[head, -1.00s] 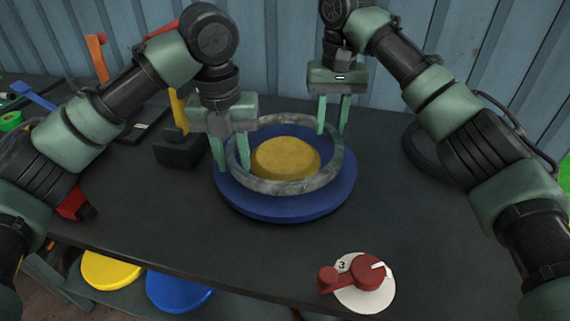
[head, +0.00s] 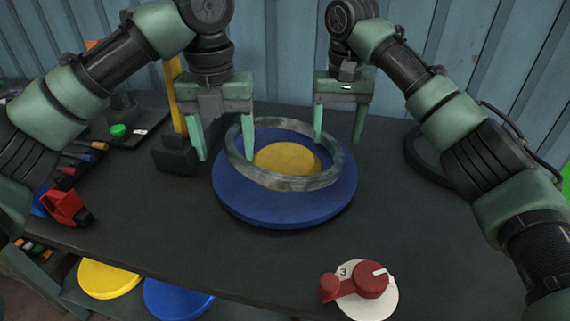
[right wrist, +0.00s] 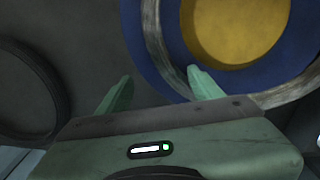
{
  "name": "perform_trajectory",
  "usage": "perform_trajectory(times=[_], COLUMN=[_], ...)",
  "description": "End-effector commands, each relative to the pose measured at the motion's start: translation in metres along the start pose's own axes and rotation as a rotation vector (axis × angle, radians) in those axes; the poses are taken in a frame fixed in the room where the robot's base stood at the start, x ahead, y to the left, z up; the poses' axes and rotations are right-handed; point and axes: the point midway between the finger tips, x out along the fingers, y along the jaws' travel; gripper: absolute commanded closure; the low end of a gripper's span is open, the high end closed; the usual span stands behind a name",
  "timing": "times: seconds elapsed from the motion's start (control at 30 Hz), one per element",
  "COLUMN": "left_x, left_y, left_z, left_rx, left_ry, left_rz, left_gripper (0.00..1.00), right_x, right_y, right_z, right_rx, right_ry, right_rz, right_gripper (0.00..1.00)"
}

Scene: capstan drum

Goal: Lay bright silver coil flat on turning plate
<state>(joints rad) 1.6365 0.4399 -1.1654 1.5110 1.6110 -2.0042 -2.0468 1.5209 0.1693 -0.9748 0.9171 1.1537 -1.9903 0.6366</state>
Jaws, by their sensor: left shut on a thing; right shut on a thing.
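The bright silver coil (head: 290,184) is a mottled grey ring around the raised yellow hub (head: 284,158) of the blue turning plate (head: 285,212). It looks roughly level and set toward the back; whether it touches the plate I cannot tell. My left gripper (head: 223,146) is at the coil's left side, one finger inside and one outside, shut on its wall. My right gripper (head: 339,137) is at the back right in the same way. The right wrist view shows its fingers (right wrist: 158,85) well apart, one over the coil (right wrist: 158,55).
A dark ring (head: 416,155) lies at the right. A dark block with a yellow post (head: 176,158) stands left of the plate. A red knob on a white dial (head: 368,282) is at the front. Yellow and blue discs (head: 110,281) lie below, front left.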

Motion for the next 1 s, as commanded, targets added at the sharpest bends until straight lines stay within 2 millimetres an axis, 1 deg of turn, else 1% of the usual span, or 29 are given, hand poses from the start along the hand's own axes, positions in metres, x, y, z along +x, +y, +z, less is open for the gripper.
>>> perform_trajectory(times=[0.03,0.1,0.2,0.3,0.43,0.67,0.7,0.77,0.8,0.83,1.0], left_x=[-0.014,-0.029,-0.044,-0.055,-0.061,-0.061,-0.061,-0.061,-0.061,-0.061,-0.061], left_y=[0.003,0.003,0.002,0.002,0.001,0.001,0.001,0.001,0.001,0.001,0.000], left_z=[-0.001,-0.001,-0.001,-0.001,-0.001,-0.001,-0.001,-0.001,-0.001,-0.001,-0.001], left_rx=[0.003,0.003,0.004,0.005,0.004,0.003,0.003,0.003,0.003,0.003,0.003], left_ry=[0.001,0.000,0.001,0.002,0.004,0.004,0.004,0.004,0.003,0.003,0.003], left_rz=[0.008,0.007,0.006,0.005,0.003,0.002,0.002,0.002,0.002,0.002,0.002], left_gripper=[0.49,0.49,0.49,0.49,0.49,0.49,0.49,0.49,0.49,0.49,0.49], right_x=[0.001,0.001,0.002,0.002,0.002,0.002,0.002,0.002,0.002,0.002,0.002], right_y=[0.008,0.008,0.008,0.008,0.006,0.004,0.004,0.003,0.003,0.003,0.003], right_z=[-0.003,-0.003,-0.003,-0.003,-0.002,-0.002,-0.002,-0.001,-0.001,-0.001,-0.001], right_rx=[0.020,0.021,0.022,0.020,0.015,0.010,0.009,0.009,0.008,0.008,0.007], right_ry=[0.007,0.006,0.005,0.004,0.003,0.002,0.002,0.002,0.002,0.002,0.002], right_rz=[0.011,0.012,0.012,0.012,0.010,0.008,0.008,0.008,0.008,0.007,0.007], right_gripper=[0.50,0.50,0.50,0.50,0.50,0.50,0.47,0.30,0.19,0.14,0.14])
